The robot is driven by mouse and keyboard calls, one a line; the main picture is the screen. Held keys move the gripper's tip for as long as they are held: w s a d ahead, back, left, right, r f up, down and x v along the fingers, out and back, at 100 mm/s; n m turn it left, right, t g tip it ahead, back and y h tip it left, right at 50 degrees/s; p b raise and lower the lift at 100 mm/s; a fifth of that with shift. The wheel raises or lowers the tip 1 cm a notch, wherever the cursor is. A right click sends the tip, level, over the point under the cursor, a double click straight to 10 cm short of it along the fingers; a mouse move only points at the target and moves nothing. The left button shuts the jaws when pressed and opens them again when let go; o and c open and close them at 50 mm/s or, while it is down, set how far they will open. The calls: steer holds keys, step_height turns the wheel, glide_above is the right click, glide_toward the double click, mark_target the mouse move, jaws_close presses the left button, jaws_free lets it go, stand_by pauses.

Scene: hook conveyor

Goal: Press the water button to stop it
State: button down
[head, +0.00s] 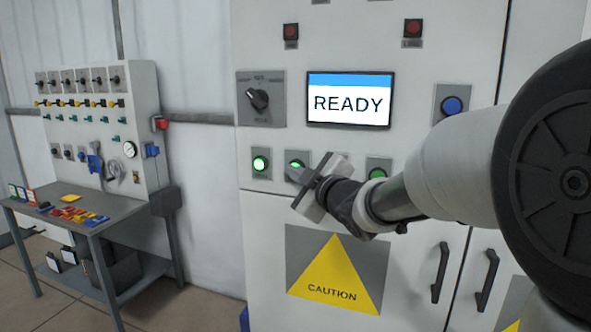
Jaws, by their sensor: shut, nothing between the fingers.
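A row of green buttons runs across the white control cabinet below the screen. The left green button (260,163) glows brightly. The second green button (297,164) is lit, and my gripper (299,174) is right at its lower edge, its fingers closed and empty. I cannot tell whether the fingertips touch it. A green button on the right (378,173) is partly visible beside my wrist. My gripper and wrist hide the panel between these two. No label readable here says which button is for water.
The screen (348,104) reads READY. A rotary switch (257,99), a blue button (452,106) and red indicators (413,28) surround it. A caution sign (335,280) and door handles (440,272) are below. A workbench (90,222) stands left.

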steer(key=shift+w+d, duration=0.1)
steer(key=shift+w, duration=0.1)
stand_by(0.6)
steer(key=shift+s+a+b, duration=0.25)
steer(key=shift+s+b, duration=0.2)
steer(key=shift+s, duration=0.3)
steer(key=shift+s, duration=0.1)
steer(key=s, duration=0.1)
steer(key=s+a+b, duration=0.1)
steer(key=s, duration=0.1)
steer(key=s+b, duration=0.1)
steer(key=shift+s+a, duration=0.25)
steer(key=shift+a, duration=0.15)
